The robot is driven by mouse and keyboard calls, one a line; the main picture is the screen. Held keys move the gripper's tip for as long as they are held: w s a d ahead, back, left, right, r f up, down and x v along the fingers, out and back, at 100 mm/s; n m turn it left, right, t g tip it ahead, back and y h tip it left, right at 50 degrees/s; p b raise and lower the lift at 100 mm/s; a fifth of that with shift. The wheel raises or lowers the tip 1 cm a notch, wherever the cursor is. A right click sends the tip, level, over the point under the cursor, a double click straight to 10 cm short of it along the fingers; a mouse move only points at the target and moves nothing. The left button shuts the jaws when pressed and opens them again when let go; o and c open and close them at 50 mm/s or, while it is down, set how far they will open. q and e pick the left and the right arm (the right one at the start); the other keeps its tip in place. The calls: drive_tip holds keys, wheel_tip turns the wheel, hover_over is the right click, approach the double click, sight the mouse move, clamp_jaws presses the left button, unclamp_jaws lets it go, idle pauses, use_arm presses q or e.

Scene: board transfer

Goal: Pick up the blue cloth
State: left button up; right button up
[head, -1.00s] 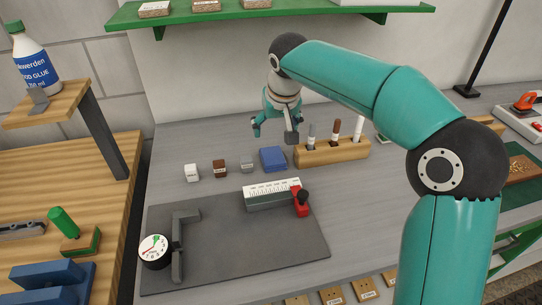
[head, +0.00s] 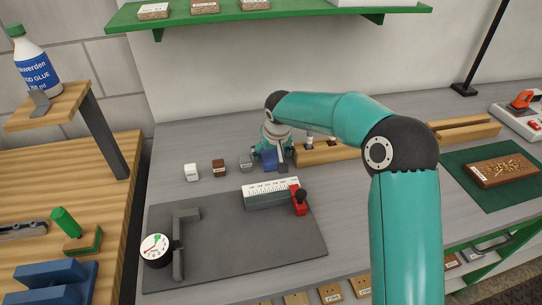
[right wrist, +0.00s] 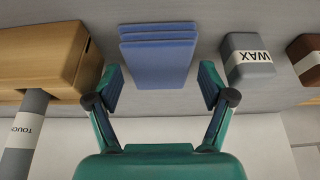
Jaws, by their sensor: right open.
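The blue cloth (head: 269,163) is a small folded stack lying on the grey bench, partly hidden by my right gripper in the head view. In the right wrist view the cloth (right wrist: 158,56) shows as several flat blue layers. My right gripper (head: 270,157) is above the cloth with its fingers pointing down. In the right wrist view the open fingers of the gripper (right wrist: 160,88) stand on either side of the cloth's near end, with a gap on both sides. The cloth is not gripped. My left gripper does not show.
Beside the cloth stand a grey wax block (head: 246,162), a brown block (head: 218,168) and a white block (head: 191,172). A wooden holder with markers (right wrist: 45,58) is close on the other side. A dark mat (head: 225,240) with a ruled stop (head: 270,194) lies in front.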

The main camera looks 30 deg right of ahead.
sight(271, 156)
drive_tip(key=shift+w+f, duration=0.1)
drive_tip(key=shift+f, duration=0.25)
drive_tip(key=shift+f+b, duration=0.2)
drive_tip(key=shift+b, duration=0.15)
idle(0.5)
drive_tip(key=c, duration=0.8)
drive_tip(key=shift+r+p, duration=0.4)
drive_tip(key=shift+p, duration=0.15)
wheel_tip(271, 156, up, 10)
drive_tip(key=shift+f, duration=0.15)
